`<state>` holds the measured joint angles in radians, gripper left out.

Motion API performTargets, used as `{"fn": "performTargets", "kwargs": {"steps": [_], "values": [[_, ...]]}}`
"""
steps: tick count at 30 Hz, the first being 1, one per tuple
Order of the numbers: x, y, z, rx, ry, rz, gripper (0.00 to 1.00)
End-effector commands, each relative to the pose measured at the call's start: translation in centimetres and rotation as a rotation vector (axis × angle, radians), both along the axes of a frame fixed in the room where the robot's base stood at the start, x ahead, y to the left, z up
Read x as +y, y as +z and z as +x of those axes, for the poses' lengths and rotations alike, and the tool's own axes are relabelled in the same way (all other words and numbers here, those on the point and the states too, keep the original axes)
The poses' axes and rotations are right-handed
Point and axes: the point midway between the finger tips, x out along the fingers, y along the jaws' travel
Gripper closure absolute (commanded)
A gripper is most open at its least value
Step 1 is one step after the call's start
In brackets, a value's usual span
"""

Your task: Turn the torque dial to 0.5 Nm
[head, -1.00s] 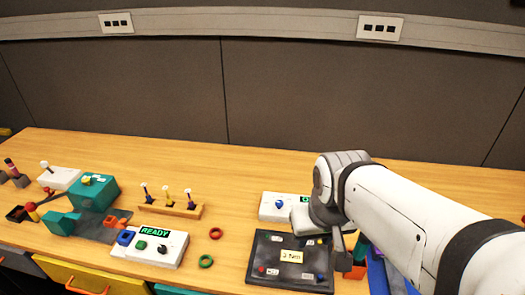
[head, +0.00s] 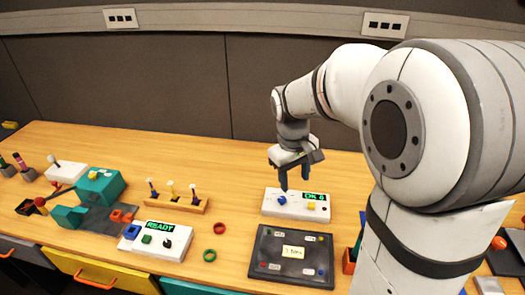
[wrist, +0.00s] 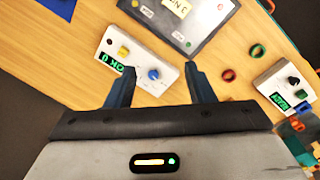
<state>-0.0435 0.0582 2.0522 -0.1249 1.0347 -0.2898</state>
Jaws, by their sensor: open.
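A white box (head: 290,212) with a green-lit display (head: 315,196) carries a blue knob (head: 282,201) and a small yellow knob (head: 311,206). Another white box (head: 148,251) has a display reading READY, a green button (head: 147,239) and a dark knob (head: 167,244). I cannot read which knob is the torque dial. My gripper (head: 295,182) is open and empty, pointing down above the blue-knob box. In the wrist view, the blue knob (wrist: 153,74) appears between the fingertips, apart from them. The yellow knob (wrist: 123,51) sits beside the display.
A dark panel (head: 262,245) with a yellow label lies in front of the blue-knob box. Red (head: 219,228) and green (head: 210,255) rings lie on the table. A wooden rack (head: 180,205) of screwdriver-like tools and a teal block (head: 100,185) stand left. My arm hides the right side.

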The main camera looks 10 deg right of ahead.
Motion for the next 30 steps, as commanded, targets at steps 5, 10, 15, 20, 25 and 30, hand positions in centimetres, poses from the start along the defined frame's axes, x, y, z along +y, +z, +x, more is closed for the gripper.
{"fn": "performTargets", "kwargs": {"steps": [5,10,15,20,25,30], "values": [[0.8,-2.9,6.4,0.121,0.154,-0.051,0.52],[1.6,-6.9,11.2,0.226,0.292,-0.092,0.52],[2.2,-10.6,14.1,0.305,0.391,-0.118,0.52],[2.5,-12.6,15.2,0.342,0.437,-0.129,0.52],[2.1,-14.1,15.1,0.353,0.447,-0.131,0.52],[1.3,-16.6,14.3,0.353,0.445,-0.131,0.52]]}}
